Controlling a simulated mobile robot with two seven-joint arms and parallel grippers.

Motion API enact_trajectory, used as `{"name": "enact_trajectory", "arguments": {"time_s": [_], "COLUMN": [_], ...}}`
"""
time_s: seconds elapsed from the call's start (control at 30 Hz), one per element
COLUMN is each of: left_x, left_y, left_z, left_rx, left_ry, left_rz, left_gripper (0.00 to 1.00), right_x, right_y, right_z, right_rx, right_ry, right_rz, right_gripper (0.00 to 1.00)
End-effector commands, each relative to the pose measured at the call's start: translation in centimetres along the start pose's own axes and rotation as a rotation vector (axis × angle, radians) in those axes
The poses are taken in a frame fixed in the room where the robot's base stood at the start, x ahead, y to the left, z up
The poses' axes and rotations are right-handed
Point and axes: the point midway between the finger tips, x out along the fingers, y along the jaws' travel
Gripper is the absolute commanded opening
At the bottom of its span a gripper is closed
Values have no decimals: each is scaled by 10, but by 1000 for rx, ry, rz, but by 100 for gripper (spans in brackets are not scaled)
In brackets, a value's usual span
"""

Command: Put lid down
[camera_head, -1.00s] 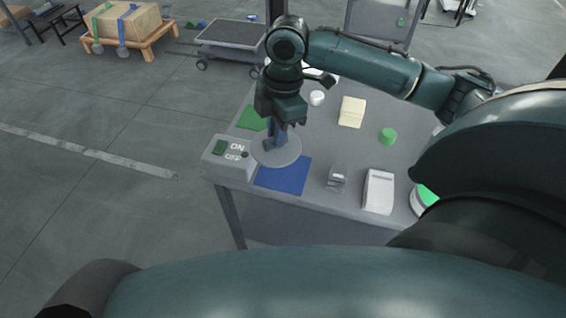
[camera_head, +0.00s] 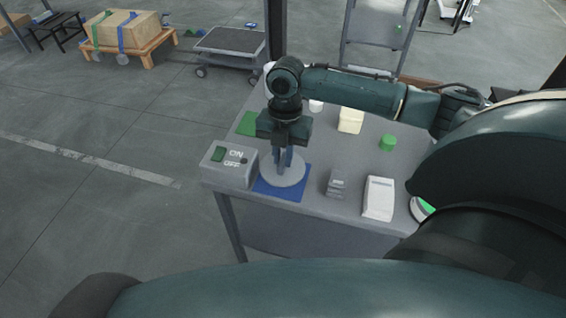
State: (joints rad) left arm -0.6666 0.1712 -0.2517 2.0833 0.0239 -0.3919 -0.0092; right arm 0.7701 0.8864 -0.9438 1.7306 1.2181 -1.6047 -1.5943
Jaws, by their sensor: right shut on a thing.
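The lid (camera_head: 284,172) is a round grey disc with an upright handle. It is at the near left part of the grey table, over a blue square mat (camera_head: 271,191) and covering much of it. I cannot tell whether it touches the mat. My right gripper (camera_head: 285,157) points down and is shut on the lid's handle. My left gripper is not in view.
A green mat (camera_head: 246,124), a clear holder (camera_head: 337,184), a white box (camera_head: 379,197), a cream block (camera_head: 351,121) and a green cylinder (camera_head: 387,142) are on the table (camera_head: 310,203).

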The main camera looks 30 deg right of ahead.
Motion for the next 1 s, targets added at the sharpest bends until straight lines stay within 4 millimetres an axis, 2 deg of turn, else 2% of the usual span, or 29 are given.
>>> {"name": "enact_trajectory", "arguments": {"time_s": [0.1,0.2,0.6,0.63,0.87,1.0], "left_x": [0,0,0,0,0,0], "left_y": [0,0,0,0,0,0], "left_z": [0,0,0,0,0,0], "left_rx": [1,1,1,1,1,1], "left_ry": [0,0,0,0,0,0], "left_rz": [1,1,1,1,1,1], "left_gripper": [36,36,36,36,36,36], "right_x": [21,30,35,35,34,34], "right_y": [-1,0,0,0,0,0], "right_z": [2,3,4,4,4,4], "right_rx": [1,-1,0,0,0,0], "right_ry": [2,1,0,0,0,0], "right_rz": [-3,-1,0,0,0,0], "right_gripper": [0,0,0,16,35,36]}}
